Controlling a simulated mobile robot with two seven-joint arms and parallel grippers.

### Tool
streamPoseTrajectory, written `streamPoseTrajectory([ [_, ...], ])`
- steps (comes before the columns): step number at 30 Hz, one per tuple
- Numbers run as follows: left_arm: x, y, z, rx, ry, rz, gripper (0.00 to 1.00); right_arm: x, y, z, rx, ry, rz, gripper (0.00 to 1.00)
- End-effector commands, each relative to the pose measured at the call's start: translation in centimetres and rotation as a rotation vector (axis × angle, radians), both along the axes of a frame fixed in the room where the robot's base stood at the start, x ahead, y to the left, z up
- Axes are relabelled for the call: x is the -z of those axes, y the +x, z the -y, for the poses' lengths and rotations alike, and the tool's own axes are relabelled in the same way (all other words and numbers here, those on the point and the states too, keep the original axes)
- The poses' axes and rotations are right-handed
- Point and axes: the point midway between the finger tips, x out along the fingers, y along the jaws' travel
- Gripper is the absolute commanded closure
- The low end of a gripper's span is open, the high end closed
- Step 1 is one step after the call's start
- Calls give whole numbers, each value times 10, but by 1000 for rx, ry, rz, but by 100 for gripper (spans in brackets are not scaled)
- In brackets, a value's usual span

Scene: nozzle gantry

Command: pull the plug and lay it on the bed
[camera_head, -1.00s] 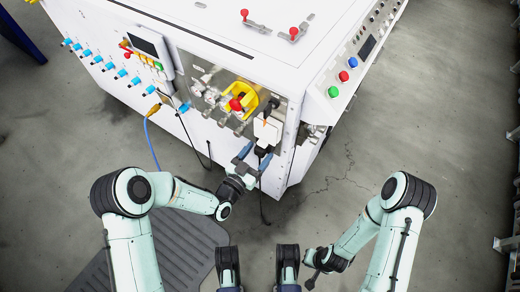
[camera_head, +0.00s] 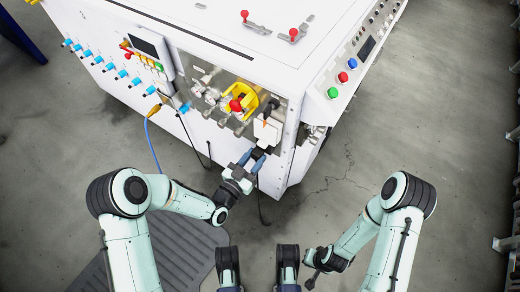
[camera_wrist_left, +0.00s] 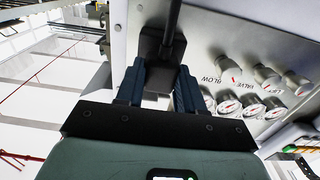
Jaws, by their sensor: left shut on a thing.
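My left gripper (camera_head: 252,161) is shut on a black plug (camera_head: 259,151) just in front of the machine's near corner. In the left wrist view the dark, blocky plug (camera_wrist_left: 161,45) sits between the blue fingers of the gripper (camera_wrist_left: 160,72), with a black cable running up out of the picture. In the head view, a white socket box (camera_head: 267,130) with a small orange mark is just above the plug; whether they touch is unclear. My right gripper (camera_head: 318,262) is low at right of centre, far from the machine; its jaws are unclear. I cannot pick out the bed.
The white machine (camera_head: 200,50) fills the upper middle. A recess with valves, gauges and a yellow-red handle (camera_head: 240,101) lies left of the socket box. A blue cable (camera_head: 151,145) hangs at left. The floor (camera_head: 420,130) at right is clear.

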Motion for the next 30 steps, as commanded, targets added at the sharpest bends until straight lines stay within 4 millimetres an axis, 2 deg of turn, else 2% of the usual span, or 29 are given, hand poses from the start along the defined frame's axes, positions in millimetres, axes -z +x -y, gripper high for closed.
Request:
streamPoseTrajectory([
  [30,0,-33,-24,0,0,0,100,-7,-1,0,0,0,1,100],
])
